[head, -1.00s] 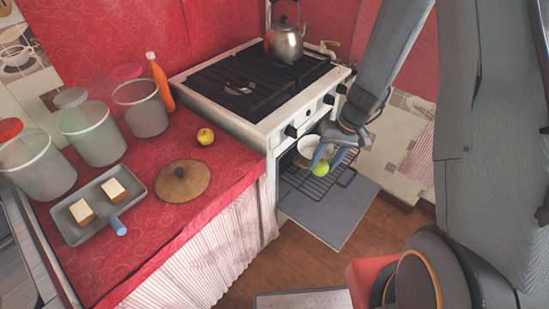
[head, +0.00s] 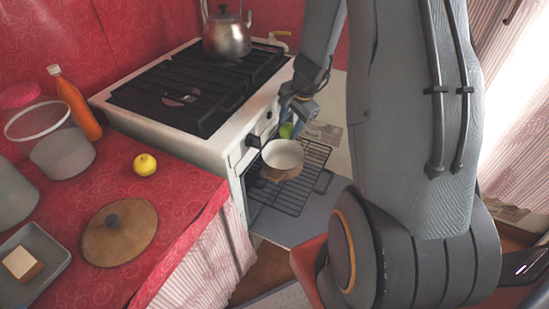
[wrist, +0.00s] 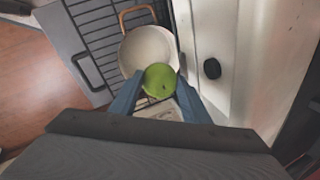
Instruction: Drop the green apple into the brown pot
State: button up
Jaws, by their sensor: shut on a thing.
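The green apple (wrist: 159,81) is held between the two blue fingers of my gripper (wrist: 160,92) in the wrist view. It also shows in the head view (head: 286,130), partly hidden by my gripper. The brown pot (head: 280,172) stands on the oven rack with its pale inside facing up. In the wrist view the pot (wrist: 140,50) lies just beyond the apple, which overlaps its near rim in the picture. My gripper is shut on the apple. The height of the apple above the rim is hard to tell.
The pot rests on a wire rack (head: 312,161) over the lowered oven door (head: 290,230). The stove front with its knobs (wrist: 211,68) is close on the right in the wrist view. A yellow apple (head: 145,164) and a round wooden lid (head: 120,240) lie on the red counter.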

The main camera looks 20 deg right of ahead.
jog(key=shift+w+d+f+m, duration=0.1)
jog(key=shift+w+d+m, duration=0.5)
jog(key=shift+w+d, duration=0.05)
notch_tip(320, 180, down, 6)
jog(key=b, duration=0.7)
jog(key=o, duration=1.2)
jog(key=shift+c, duration=0.2)
jog(key=shift+s, duration=0.1)
jog(key=p+v, duration=0.2)
jog(key=v, duration=0.6)
